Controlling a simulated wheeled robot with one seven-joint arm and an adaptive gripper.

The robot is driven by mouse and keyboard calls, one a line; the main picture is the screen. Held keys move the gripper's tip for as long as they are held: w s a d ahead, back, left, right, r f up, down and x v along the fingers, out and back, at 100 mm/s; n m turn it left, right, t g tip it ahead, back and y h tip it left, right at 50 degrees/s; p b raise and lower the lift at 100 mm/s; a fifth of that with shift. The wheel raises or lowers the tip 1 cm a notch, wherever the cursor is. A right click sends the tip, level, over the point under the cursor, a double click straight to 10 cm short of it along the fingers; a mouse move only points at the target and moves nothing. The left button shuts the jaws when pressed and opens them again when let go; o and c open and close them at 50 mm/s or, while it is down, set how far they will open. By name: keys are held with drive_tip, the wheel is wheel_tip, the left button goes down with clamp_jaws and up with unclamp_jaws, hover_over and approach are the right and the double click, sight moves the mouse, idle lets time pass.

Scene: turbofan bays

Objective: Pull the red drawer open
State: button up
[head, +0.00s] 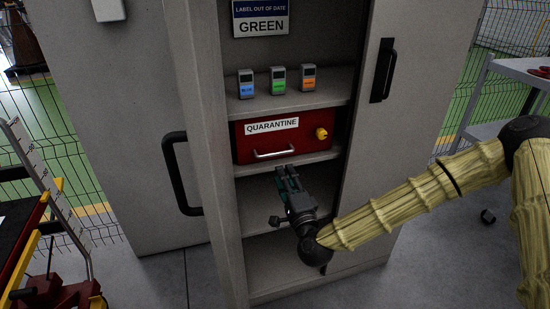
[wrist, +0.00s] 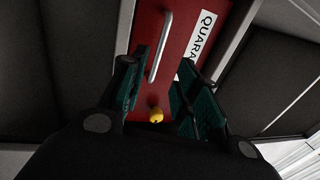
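The red drawer (head: 250,146), labelled QUARANTINE, sits shut on a shelf inside the grey cabinet. Its silver bar handle (head: 273,154) runs along the lower front, and a yellow knob (head: 321,134) is on its right. My gripper (head: 287,171) is just below and slightly right of the handle, apart from it as far as I can tell. In the wrist view my gripper (wrist: 162,88) is open, with green-padded fingers and nothing held. The handle (wrist: 161,47) shows between and beyond the fingers, in front of the red drawer face (wrist: 182,32).
Several small devices, including one with a green screen (head: 278,80), stand on the shelf above. The cabinet's open left door (head: 205,120) and the right door with a black handle (head: 383,70) flank the opening. The shelf below the drawer (head: 258,205) looks empty.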

sight(275, 154)
drive_tip(key=x, duration=1)
drive_tip(key=shift+w+a+p, duration=0.1)
drive_tip(key=shift+w+p, duration=0.05)
drive_tip(key=shift+p, duration=0.15)
clamp_jaws()
